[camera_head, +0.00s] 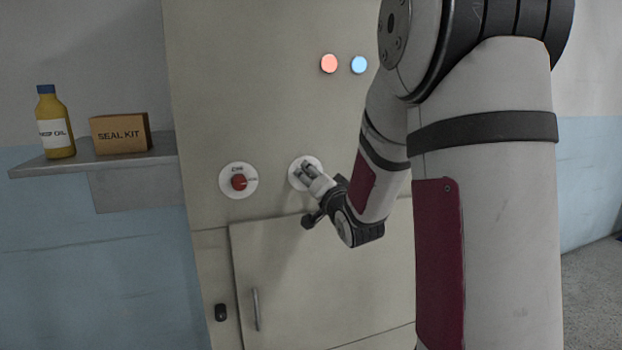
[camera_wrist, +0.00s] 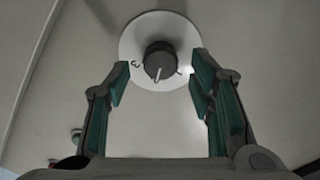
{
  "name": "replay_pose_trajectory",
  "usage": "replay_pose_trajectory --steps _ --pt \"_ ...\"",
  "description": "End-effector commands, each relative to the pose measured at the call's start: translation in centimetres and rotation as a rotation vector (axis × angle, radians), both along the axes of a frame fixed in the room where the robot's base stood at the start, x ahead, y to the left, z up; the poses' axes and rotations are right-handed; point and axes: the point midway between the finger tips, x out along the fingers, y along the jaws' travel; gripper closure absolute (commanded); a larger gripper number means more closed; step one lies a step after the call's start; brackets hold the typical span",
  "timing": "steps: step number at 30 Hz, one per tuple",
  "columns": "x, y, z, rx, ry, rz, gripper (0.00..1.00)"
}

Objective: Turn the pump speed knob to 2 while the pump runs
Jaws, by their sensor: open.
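The pump speed knob (camera_wrist: 160,62) is a dark round knob with a light pointer line, at the centre of a white dial plate (camera_wrist: 141,28). A mark like a 3 shows on the plate's left in the wrist view, and another mark shows at its right. In the head view the dial plate (camera_head: 294,170) is partly covered by my gripper (camera_head: 306,172). In the wrist view my gripper (camera_wrist: 160,72) is open, with one finger on each side of the knob. I see gaps between fingers and knob, and cannot tell the exact depth.
A red knob (camera_head: 238,182) on a white plate is left of the dial. Orange (camera_head: 329,63) and blue (camera_head: 359,64) round lights are above. A cabinet door (camera_head: 330,285) with a handle (camera_head: 256,309) is below. A shelf (camera_head: 90,163) at left holds an oil bottle (camera_head: 55,125) and a seal-kit box (camera_head: 121,134).

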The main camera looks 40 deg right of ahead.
Motion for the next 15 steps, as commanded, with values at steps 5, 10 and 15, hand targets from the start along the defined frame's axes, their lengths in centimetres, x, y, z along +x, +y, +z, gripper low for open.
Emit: replay_pose_trajectory --steps 5,10,15 --pt "-3.0 0.8 0.0 0.001 0.000 -0.001 0.51" --pt "-4.8 1.4 0.1 0.000 -0.001 0.000 0.51" --pt "-5.5 1.6 0.0 0.001 0.000 0.000 0.51"
